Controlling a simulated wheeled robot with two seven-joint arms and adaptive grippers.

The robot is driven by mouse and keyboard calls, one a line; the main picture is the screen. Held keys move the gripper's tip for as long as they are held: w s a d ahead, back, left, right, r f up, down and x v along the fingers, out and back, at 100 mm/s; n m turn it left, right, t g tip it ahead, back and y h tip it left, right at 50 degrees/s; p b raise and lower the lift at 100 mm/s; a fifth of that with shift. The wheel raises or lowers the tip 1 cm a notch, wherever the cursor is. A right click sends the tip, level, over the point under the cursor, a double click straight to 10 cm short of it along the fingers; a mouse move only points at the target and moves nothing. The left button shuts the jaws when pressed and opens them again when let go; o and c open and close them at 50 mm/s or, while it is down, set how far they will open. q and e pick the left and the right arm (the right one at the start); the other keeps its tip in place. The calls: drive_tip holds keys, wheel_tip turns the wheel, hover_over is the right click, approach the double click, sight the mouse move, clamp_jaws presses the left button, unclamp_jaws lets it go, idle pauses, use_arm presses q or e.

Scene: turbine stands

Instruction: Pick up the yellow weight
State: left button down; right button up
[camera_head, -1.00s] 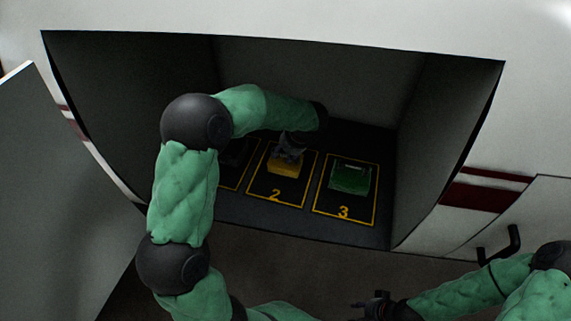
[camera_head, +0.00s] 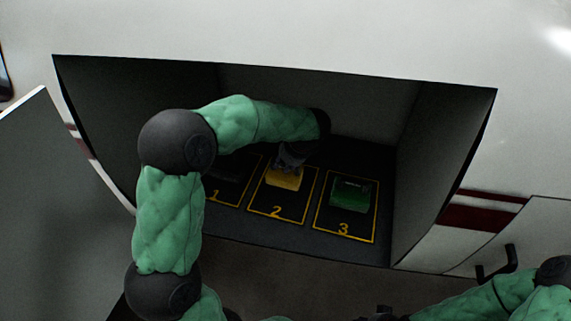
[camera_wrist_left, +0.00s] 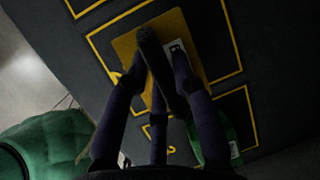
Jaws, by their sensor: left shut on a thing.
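The yellow weight (camera_head: 284,180) is in the bay marked 2, inside the dark compartment. My left gripper (camera_head: 289,158) reaches down to it from above and is shut on its top part. In the left wrist view, the fingers (camera_wrist_left: 160,55) close together over the middle of the yellow weight (camera_wrist_left: 172,24), hiding part of it. A pale label shows beside them. I cannot tell whether the weight is resting on the floor or slightly raised. Only a small dark bit of my right gripper (camera_head: 384,313) shows at the bottom edge; its fingers cannot be made out.
A green weight (camera_head: 349,195) sits in bay 3, to the right. A dark object (camera_head: 232,166) is in bay 1, partly behind my left arm. The compartment's side walls and top edge surround the arm. An open door panel (camera_head: 60,185) stands at left.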

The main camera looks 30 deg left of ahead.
sight(282, 180)
use_arm(q)
drive_tip(key=s+r, duration=0.1)
drive_tip(key=r, duration=0.1)
drive_tip(key=s+d+r, duration=0.1)
drive_tip(key=s+r, duration=0.1)
drive_tip(key=shift+s+p, duration=0.1)
drive_tip(key=shift+p, duration=0.3)
drive_tip(key=s+d+r+p, duration=0.1)
drive_tip(key=s+d+r, duration=0.1)
drive_tip(key=s, duration=0.5)
drive_tip(key=shift+s+d+r, duration=0.3)
drive_tip(key=shift+d+r, duration=0.05)
drive_tip(key=shift+r, duration=0.2)
drive_tip(key=c, duration=1.6)
unclamp_jaws()
clamp_jaws()
